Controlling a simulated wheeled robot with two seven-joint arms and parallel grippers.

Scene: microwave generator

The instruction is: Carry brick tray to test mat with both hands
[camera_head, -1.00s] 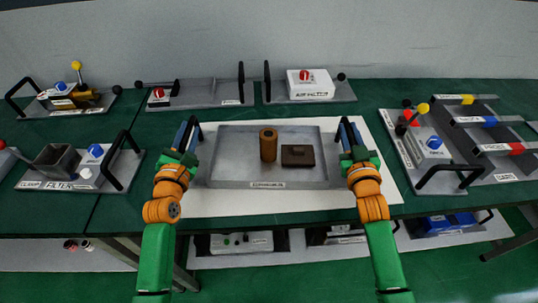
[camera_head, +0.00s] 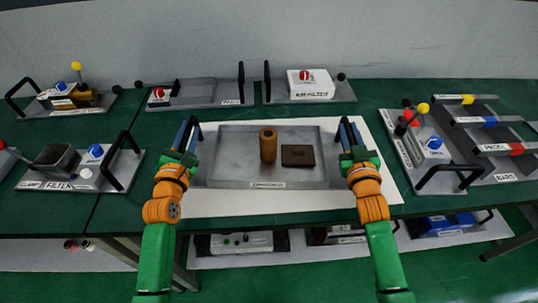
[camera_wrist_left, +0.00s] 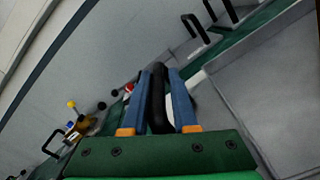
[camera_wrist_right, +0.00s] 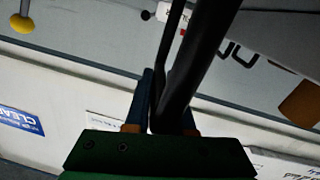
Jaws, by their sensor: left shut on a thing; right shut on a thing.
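The brick tray (camera_head: 225,172) is a grey metal tray with a black handle at each end. It is over the white test mat (camera_head: 310,202) at the middle of the bench; I cannot tell whether it touches the mat. An upright brown cylinder (camera_head: 268,146) and a dark brown brick (camera_head: 298,156) are in it. My left gripper (camera_head: 187,137) is shut on the tray's left handle, whose black bar shows between the fingers in the left wrist view (camera_wrist_left: 158,100). My right gripper (camera_head: 349,137) is shut on the right handle, dark and close in the right wrist view (camera_wrist_right: 195,70).
A filter tray (camera_head: 62,180) stands at the left and a tray with a yellow-knobbed lever (camera_head: 435,165) at the right, close to the mat's right edge. Two grey trays stand behind, one with a white box (camera_head: 310,87). Bare green bench lies between.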

